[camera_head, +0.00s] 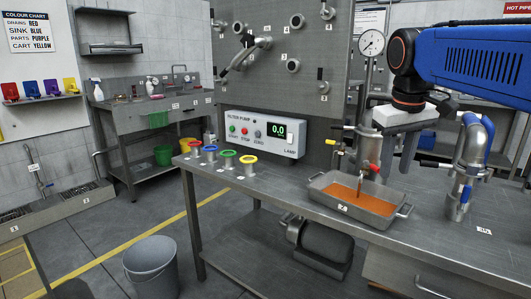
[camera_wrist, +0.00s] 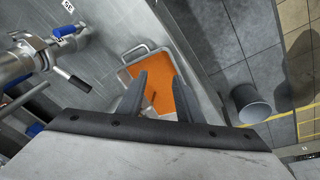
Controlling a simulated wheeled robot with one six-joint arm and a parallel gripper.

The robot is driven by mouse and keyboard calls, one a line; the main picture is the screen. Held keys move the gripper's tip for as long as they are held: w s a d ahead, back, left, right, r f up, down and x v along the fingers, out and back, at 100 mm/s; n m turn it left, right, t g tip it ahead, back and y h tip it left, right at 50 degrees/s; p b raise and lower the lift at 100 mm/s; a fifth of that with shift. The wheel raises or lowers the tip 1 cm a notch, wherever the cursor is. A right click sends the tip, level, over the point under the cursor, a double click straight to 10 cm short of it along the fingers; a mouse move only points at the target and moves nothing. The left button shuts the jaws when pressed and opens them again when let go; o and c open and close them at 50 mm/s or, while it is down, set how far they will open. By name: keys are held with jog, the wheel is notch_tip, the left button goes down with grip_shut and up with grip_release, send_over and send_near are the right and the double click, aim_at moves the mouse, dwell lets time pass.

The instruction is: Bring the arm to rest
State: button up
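My blue arm (camera_head: 475,65) reaches in from the right in the head view, bent at the wrist. My gripper (camera_head: 405,165) hangs above the right part of the steel bench (camera_head: 300,200), with its fingers pointing down. In the wrist view my gripper (camera_wrist: 157,80) shows two dark fingers set well apart with nothing held between them. Past the fingertips lies a grey tray (camera_head: 340,213) of orange liquid on the bench, also seen in the wrist view (camera_wrist: 128,52). I cannot tell the exact height of the fingers above the bench.
A steel pipe fitting with blue handles (camera_head: 465,170) stands right of my gripper. A red-handled valve (camera_head: 372,168) and a dial gauge (camera_head: 371,43) stand left of it. A pump control box (camera_head: 262,134) and coloured rings (camera_head: 228,154) are further left. A bucket (camera_head: 151,266) stands on the floor.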

jog(key=s+f+m+t, duration=0.1)
jog(key=s+f, duration=0.8)
jog(key=f, duration=0.3)
jog(key=s+a+f+m+t+y, duration=0.1)
jog(key=s+f, duration=0.9)
jog(key=f, duration=0.2)
jog(key=shift+a, duration=0.25)
